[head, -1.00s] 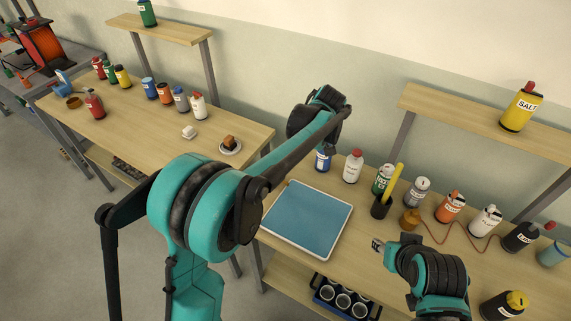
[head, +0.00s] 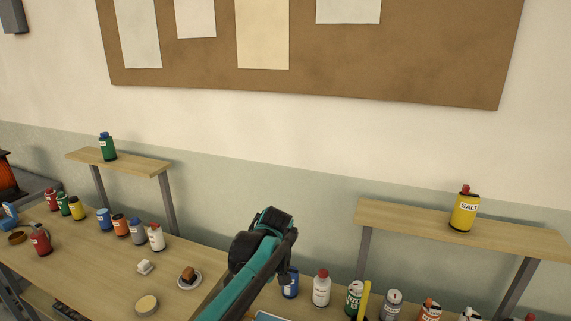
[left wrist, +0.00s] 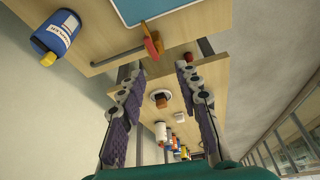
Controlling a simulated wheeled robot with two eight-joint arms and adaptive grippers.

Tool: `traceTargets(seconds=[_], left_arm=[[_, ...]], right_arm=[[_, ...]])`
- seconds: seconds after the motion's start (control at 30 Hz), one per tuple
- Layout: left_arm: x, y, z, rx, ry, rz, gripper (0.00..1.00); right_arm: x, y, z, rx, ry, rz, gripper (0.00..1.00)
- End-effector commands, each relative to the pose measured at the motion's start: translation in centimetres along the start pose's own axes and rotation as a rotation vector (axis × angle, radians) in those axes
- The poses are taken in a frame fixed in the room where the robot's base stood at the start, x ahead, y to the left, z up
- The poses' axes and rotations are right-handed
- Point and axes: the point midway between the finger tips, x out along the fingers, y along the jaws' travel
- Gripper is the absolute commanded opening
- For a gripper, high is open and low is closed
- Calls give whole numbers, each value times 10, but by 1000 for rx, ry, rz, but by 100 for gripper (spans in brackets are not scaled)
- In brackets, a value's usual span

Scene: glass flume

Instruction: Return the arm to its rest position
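My left arm (head: 255,265) rises from the bottom middle of the head view, in front of the gap between the two tables. My right arm and gripper are outside both current views.
Bottles stand along the right table. A salt bottle (head: 465,210) is on the right shelf.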

Motion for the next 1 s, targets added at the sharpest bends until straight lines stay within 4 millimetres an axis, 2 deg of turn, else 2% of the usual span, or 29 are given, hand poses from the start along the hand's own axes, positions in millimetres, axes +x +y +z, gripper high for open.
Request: traceTargets(seconds=[0.03,0.17,0.3,0.5,0.6,0.8,1.0], left_arm=[[-6,-21,-4,56,-12,28,34],[-18,-67,-6,239,-29,125,34],[-22,-116,0,430,-15,233,34],[-14,-180,20,683,67,377,34],[-5,-204,33,790,125,432,34],[10,-230,49,922,216,489,34],[13,-234,52,955,240,500,34]], right_arm=[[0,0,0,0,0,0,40],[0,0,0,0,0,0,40],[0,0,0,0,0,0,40],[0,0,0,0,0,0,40],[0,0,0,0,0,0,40],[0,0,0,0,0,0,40],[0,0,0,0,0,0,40]])
